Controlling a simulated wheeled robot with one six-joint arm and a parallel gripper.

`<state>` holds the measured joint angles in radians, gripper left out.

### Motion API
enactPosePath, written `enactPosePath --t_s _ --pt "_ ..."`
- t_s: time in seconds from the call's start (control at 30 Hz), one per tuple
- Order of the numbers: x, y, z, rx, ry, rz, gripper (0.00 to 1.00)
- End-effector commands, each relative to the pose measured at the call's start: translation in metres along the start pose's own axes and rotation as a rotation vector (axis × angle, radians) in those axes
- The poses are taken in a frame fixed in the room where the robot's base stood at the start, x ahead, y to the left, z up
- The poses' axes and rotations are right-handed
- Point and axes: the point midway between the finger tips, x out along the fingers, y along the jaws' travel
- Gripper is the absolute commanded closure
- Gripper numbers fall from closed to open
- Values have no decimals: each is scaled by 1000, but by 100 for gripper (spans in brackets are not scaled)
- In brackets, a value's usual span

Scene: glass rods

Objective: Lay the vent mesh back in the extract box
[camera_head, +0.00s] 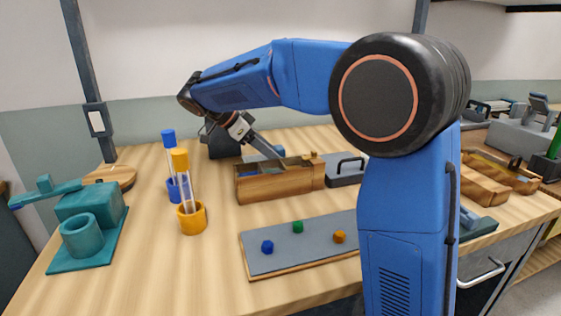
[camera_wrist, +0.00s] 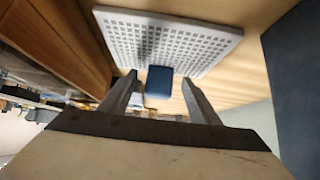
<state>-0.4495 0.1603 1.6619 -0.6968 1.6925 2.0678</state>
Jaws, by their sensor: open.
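The vent mesh (camera_wrist: 205,47), a pale perforated plate with a blue block grip (camera_wrist: 159,82), shows in the wrist view. It lies on the wooden surface beside a brown wooden wall. My gripper (camera_wrist: 159,95) is open, its fingers on either side of the blue grip with gaps. In the head view my gripper (camera_head: 280,157) points down and right at the back edge of a long wooden box (camera_head: 280,187), which may be the extract box. The mesh is mostly hidden there, and the inside of the box is hard to see.
A dark box (camera_head: 222,143) stands behind my gripper. Blue (camera_head: 178,190) and yellow (camera_head: 192,218) cups hold rods to the left. A grey board (camera_head: 270,240) with small coloured pegs lies in front. A teal fixture (camera_head: 90,225) stands far left. A grey handled case (camera_head: 346,170) sits right.

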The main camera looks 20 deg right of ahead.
Motion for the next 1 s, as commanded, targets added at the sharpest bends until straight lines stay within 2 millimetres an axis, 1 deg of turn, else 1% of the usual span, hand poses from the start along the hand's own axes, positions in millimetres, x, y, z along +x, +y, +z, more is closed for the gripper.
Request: enactPosePath --t_s 0.1,0.3,0.33,0.37,0.4,0.47,0.5,0.53,0.57,0.6,0.87,1.0 --pt "0 1 4 0 0 0 44" --pt "0 1 4 1 0 0 44" --pt "0 1 4 1 0 0 49" --pt "0 1 4 1 0 0 56" --pt "0 1 4 1 0 0 65" --pt "0 1 3 1 0 0 80" --pt "0 1 3 0 0 0 89" --pt "0 1 3 0 0 0 94" --pt "0 1 3 1 0 0 93" --pt "0 1 3 1 0 0 98" --pt "0 1 1 1 0 0 98" --pt "0 0 -6 1 0 0 98"
